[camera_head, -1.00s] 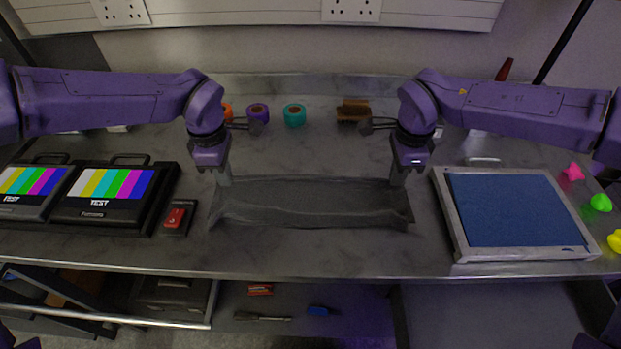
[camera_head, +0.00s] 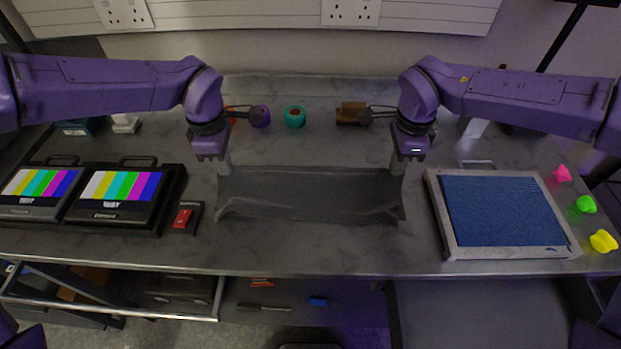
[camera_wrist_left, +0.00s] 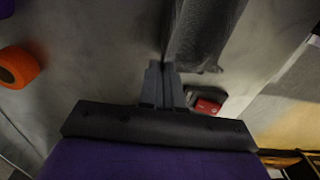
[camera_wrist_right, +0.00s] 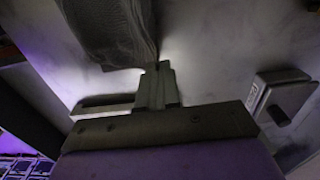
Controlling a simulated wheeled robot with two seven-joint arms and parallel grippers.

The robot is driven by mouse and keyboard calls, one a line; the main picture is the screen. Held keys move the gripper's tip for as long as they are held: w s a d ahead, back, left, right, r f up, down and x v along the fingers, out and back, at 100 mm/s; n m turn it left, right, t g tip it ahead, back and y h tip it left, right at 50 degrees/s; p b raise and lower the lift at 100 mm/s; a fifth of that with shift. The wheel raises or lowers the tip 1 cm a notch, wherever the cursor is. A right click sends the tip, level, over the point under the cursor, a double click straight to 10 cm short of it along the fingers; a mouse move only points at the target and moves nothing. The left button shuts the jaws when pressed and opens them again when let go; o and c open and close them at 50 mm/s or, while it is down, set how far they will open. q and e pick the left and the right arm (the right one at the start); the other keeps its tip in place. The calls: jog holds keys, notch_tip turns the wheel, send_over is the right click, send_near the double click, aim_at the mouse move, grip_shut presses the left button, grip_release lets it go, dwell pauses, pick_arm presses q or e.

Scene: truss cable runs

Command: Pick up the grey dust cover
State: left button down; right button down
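The grey dust cover (camera_head: 310,194) is a long sheet stretched between my two grippers above the middle of the metal bench, its front edge hanging in folds. My left gripper (camera_head: 224,171) is shut on its left back corner; in the left wrist view the fingers (camera_wrist_left: 163,68) pinch the edge of the cover (camera_wrist_left: 205,30). My right gripper (camera_head: 397,170) is shut on its right back corner; in the right wrist view the fingers (camera_wrist_right: 158,70) close on the cover's corner (camera_wrist_right: 112,30).
Two colour-bar monitors (camera_head: 115,190) and a red switch box (camera_head: 185,217) stand at left. A blue-topped framed panel (camera_head: 505,212) lies at right, with pink, green and yellow pieces (camera_head: 587,204) beyond. Tape rolls (camera_head: 294,117) and a brush (camera_head: 350,112) stand behind. The bench front is clear.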

notch_tip(320, 180, up, 14)
jog(key=p, duration=1.4)
jog(key=shift+a+r, duration=0.15)
jog(key=shift+r, duration=0.1)
jog(key=shift+f, duration=0.1)
